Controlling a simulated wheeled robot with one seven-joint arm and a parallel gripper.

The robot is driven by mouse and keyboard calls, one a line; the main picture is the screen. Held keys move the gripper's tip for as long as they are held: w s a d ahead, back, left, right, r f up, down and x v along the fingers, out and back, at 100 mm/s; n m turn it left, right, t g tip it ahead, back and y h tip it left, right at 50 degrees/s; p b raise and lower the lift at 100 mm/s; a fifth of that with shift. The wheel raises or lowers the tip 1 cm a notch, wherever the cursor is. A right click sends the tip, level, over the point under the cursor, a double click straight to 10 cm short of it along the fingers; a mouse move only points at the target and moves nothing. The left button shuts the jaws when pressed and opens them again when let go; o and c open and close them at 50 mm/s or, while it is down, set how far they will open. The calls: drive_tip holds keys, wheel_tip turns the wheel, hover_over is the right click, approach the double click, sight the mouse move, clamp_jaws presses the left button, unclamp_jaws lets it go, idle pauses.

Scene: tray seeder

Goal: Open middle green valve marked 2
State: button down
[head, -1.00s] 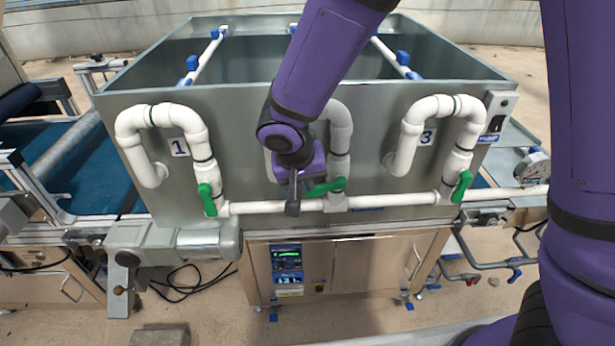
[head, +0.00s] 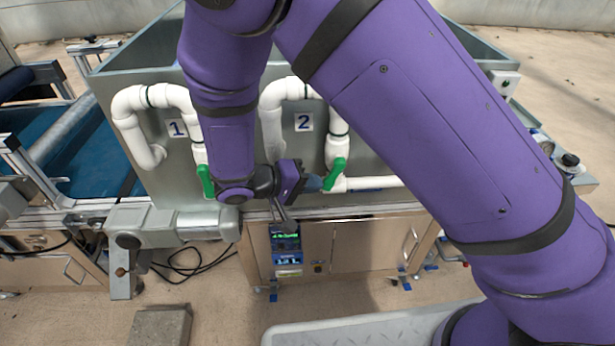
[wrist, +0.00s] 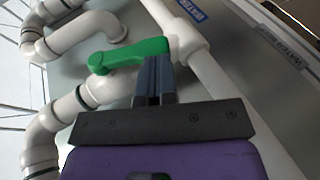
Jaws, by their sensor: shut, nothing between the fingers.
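The middle valve's green handle (head: 335,174) sits on the white pipe below the plate marked 2 (head: 304,122). It slants steeply, roughly along the upright pipe. In the wrist view the green handle (wrist: 128,55) lies just beyond and left of the fingertips. My gripper (head: 322,184) is just left of the handle's lower end, with its fingers pointing right. In the wrist view my gripper (wrist: 154,66) has its fingers together with nothing between them. The fingertips overlap the handle's edge in view; I cannot tell whether they touch it.
Valve 1's green handle (head: 206,181) is left, close to my forearm. My upper arm hides valve 3. The grey tank (head: 110,98) stands behind the pipes. A control panel (head: 286,245) is on the cabinet below. A grey motor (head: 170,224) juts out at lower left.

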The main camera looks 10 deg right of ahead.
drive_tip(key=shift+d+f+n+t+h, duration=0.25)
drive_tip(key=shift+d+f+h, duration=0.25)
drive_tip(key=shift+h, duration=0.45)
drive_tip(key=shift+d+f+n+t+h, duration=0.2)
drive_tip(key=shift+d+f+h, duration=0.3)
drive_tip(key=shift+h, duration=0.45)
drive_tip(key=shift+d+r, duration=0.1)
